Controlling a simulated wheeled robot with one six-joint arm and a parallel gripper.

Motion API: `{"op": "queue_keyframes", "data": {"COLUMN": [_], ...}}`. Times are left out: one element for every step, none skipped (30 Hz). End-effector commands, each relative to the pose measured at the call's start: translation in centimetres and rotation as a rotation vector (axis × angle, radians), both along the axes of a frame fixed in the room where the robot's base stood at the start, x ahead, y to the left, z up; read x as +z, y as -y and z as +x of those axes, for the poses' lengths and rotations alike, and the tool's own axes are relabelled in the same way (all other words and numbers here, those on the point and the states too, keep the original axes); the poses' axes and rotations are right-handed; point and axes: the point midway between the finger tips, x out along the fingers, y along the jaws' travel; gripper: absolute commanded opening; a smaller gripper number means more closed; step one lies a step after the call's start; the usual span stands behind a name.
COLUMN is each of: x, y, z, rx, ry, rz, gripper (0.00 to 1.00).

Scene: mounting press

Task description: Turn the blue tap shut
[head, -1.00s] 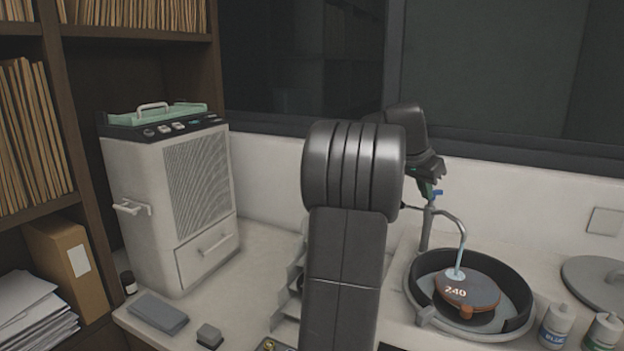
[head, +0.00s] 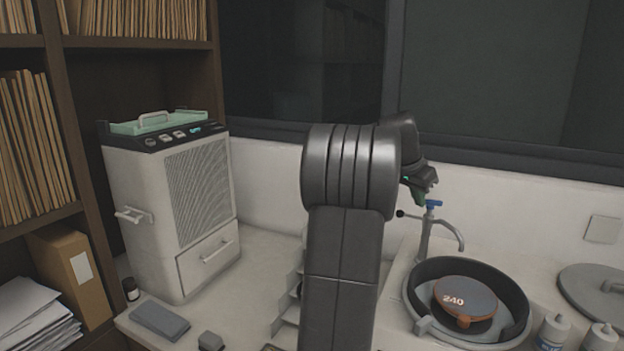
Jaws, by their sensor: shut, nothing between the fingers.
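The handle looks turned broadside in the head view. No water shows below the spout. My gripper (head: 423,197) is shut and empty, pointing down just left of the handle. I cannot tell whether it touches the handle. My arm hides part of the area to the left of the tap.
The dark-rimmed basin (head: 413,297) holds an orange-brown disc marked 240 (head: 465,294). A black-knobbed rod (head: 401,213) sticks out left of the pipe. Bottles (head: 553,333) and a round lid (head: 590,280) are at the right. A white cabinet machine (head: 160,210) stands left.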

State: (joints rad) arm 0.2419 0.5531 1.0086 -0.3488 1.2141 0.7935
Motion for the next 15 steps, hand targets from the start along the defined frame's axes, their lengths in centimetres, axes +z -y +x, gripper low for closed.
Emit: {"op": "queue_keyframes", "data": {"x": [0.0, 0.0, 0.0, 0.0, -0.1, -0.1, -0.1, -0.1, -0.1, -0.1, 0.0, 0.2, 0.5, 0.7, 1.2], "y": [0.0, 0.0, -0.1, -0.2, -0.3, -0.4, -0.5, -0.6, -0.7, -0.7, -0.7, -0.7, -0.7, -0.7, -0.7], "z": [0.0, 0.0, -0.1, -0.1, -0.2, -0.2, -0.3, -0.3, -0.4, -0.4, -0.4, -0.4, -0.4, -0.4, -0.4], "rx": [0.0, 0.0, 0.0, 0.0, 0.001, 0.001, 0.001, 0.001, 0.001, 0.001, 0.001, 0.0, 0.0, 0.0, 0.0], "ry": [0.0, 0.0, 0.0, 0.0, 0.0, 0.0, 0.0, 0.0, -0.001, -0.001, -0.001, -0.001, -0.001, 0.0, 0.0], "rz": [0.0, 0.0, 0.0, 0.0, 0.0, 0.0, 0.0, 0.0, 0.001, 0.001, 0.001, 0.0, 0.0, 0.0, 0.0], "gripper": [0.0, 0.0, 0.0, 0.0, 0.0, 0.0, 0.0, 0.0, 0.0, 0.0, 0.0, 0.0, 0.0, 0.0, 0.0]}}
